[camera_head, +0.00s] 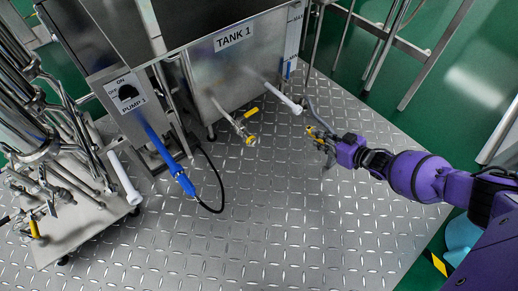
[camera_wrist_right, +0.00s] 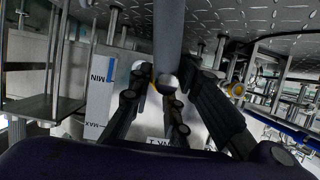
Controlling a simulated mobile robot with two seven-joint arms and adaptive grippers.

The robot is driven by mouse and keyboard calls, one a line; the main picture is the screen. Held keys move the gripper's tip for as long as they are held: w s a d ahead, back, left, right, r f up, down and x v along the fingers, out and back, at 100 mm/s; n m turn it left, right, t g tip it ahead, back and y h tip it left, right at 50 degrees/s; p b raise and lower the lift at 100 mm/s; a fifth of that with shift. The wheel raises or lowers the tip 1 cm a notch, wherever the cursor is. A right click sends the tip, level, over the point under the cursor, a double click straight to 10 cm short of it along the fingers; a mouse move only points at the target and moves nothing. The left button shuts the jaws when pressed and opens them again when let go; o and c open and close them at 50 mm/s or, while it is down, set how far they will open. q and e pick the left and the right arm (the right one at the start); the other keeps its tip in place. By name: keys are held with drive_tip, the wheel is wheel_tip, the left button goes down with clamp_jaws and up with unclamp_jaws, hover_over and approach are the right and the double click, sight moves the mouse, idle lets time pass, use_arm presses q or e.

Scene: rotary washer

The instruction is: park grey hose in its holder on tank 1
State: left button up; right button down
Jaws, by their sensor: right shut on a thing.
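The grey hose (camera_head: 314,112) is held in my right gripper (camera_head: 322,138), to the right of tank 1 (camera_head: 235,75). In the right wrist view the hose (camera_wrist_right: 168,35) runs down from the top edge to a round end between the fingers of my right gripper (camera_wrist_right: 165,97), which is shut on it. A white tube (camera_head: 288,104) sticks out of the tank's lower side, left of the gripper and apart from it. I cannot tell whether it is the holder. My left gripper is not in view.
A valve with a yellow handle (camera_head: 250,113) projects beside the white tube. A blue hose with a nozzle (camera_head: 183,180) hangs by pump 1 (camera_head: 128,95). Piping on a cart (camera_head: 85,225) stands at left. The metal floor (camera_head: 300,220) in front is clear.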

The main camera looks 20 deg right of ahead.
drive_tip(key=shift+w+d, duration=0.3)
drive_tip(key=shift+d, duration=0.45)
drive_tip(key=shift+w+d, duration=0.3)
drive_tip(key=shift+d, duration=0.45)
drive_tip(key=w+a, duration=0.2)
drive_tip(key=w, duration=0.4)
drive_tip(key=shift+r, duration=0.15)
idle(0.5)
idle(0.5)
drive_tip(key=shift+a+m+t+h+p, duration=0.1)
drive_tip(key=shift+m+t+h+p, duration=0.2)
drive_tip(key=shift+p, duration=0.25)
drive_tip(key=shift+s, duration=0.1)
idle(0.7)
drive_tip(key=shift+w+a+b, duration=0.3)
drive_tip(key=shift+w+b, duration=0.1)
drive_tip(key=shift+w, duration=0.3)
